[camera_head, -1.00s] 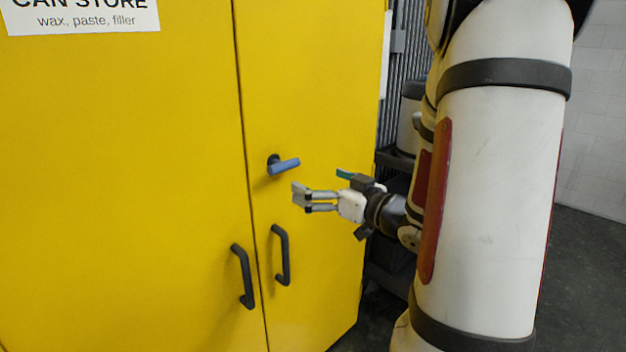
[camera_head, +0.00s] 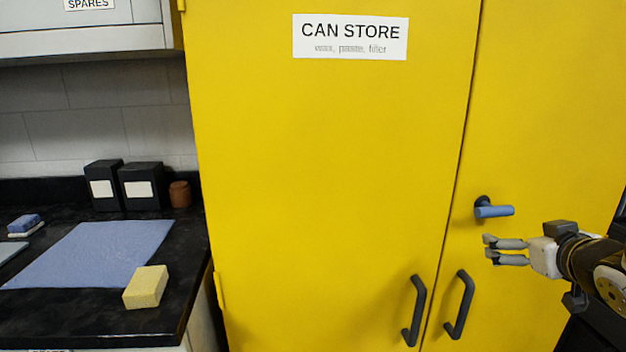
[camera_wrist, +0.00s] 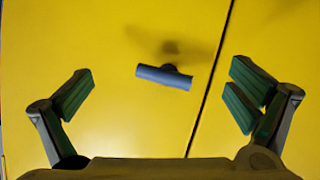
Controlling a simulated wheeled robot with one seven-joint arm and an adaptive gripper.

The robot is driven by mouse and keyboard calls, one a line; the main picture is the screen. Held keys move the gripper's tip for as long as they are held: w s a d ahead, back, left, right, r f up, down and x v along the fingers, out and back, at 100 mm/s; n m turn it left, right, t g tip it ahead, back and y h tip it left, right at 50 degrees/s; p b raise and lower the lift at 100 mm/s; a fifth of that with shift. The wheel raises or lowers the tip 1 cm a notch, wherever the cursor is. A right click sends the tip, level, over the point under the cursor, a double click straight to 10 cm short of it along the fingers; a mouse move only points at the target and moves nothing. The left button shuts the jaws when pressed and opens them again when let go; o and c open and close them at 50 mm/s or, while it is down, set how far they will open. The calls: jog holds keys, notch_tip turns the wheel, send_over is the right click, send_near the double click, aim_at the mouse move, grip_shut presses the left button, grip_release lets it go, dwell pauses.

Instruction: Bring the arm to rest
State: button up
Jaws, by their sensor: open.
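My gripper (camera_head: 490,249) is at the right of the head view, in front of the right door of the yellow cabinet (camera_head: 330,170). Its fingers are apart and nothing is between them. The blue lever handle (camera_head: 495,211) on that door is just above the fingers in the head view, lying about level. In the wrist view the handle (camera_wrist: 164,76) shows ahead, between and beyond the two spread fingertips, with a gap to them. Both cabinet doors look closed.
Two dark pull handles (camera_head: 415,311) (camera_head: 459,304) flank the door seam below. A black counter (camera_head: 110,325) at left bears a blue cloth (camera_head: 95,253), a yellow sponge (camera_head: 146,287), two black boxes (camera_head: 142,187) and a brown pot (camera_head: 180,194).

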jog(key=s+a+f+g+y, duration=0.15)
jog(key=s+a+g, duration=0.45)
jog(key=s+a, duration=0.7)
jog(key=s+a+g+y, duration=0.2)
jog(key=s+a+g, duration=0.4)
jog(key=s+a, duration=0.6)
notch_tip(320, 180, up, 14)
jog(key=s+d+t+p, duration=0.1)
jog(key=s+t+p, duration=0.1)
jog(key=p, duration=1.1)
jog(key=shift+s+d+t, duration=0.35)
jog(key=shift+d+t, duration=0.05)
